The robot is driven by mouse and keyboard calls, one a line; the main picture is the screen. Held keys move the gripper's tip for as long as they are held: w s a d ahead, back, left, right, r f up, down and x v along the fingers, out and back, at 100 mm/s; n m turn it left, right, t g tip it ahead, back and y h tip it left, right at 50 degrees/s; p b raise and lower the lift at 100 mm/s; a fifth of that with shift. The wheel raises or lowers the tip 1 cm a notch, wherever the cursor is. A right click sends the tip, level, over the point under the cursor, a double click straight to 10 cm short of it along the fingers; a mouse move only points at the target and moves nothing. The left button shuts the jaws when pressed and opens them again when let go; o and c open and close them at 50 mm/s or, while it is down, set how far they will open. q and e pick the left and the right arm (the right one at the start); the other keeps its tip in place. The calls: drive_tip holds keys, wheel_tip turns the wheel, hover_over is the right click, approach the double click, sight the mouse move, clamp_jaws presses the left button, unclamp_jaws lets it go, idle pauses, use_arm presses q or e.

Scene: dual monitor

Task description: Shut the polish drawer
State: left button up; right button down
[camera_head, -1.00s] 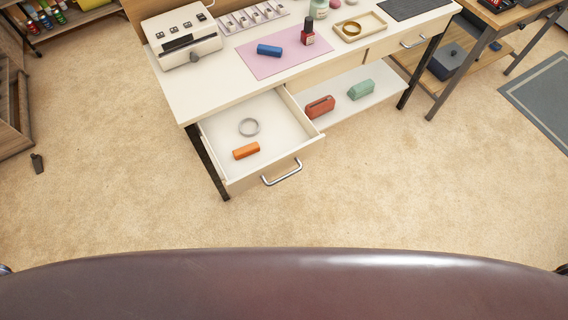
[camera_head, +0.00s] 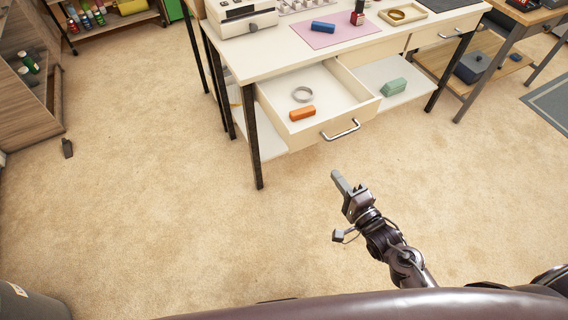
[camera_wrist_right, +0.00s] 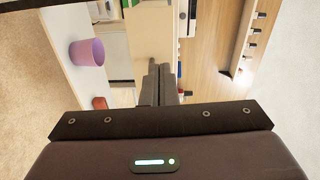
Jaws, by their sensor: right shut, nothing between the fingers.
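The polish drawer (camera_head: 318,126) stands pulled out from the left part of the white desk, with a metal bar handle (camera_head: 341,130) on its front. My left gripper is not in view.
The white desk (camera_head: 262,62) holds a pink mat (camera_head: 318,38), a blue block (camera_head: 323,27), a red polish bottle (camera_head: 358,14) and a tray (camera_head: 403,12). A green block (camera_head: 394,88) lies on the shelf below. Black desk legs (camera_head: 253,140) flank the drawer. The carpet in front is clear.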

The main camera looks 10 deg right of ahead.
drive_tip(key=r, duration=0.1)
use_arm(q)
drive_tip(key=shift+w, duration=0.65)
use_arm(e)
approach(304, 132)
drive_tip(key=x, duration=0.7)
drive_tip(key=shift+d, duration=0.1)
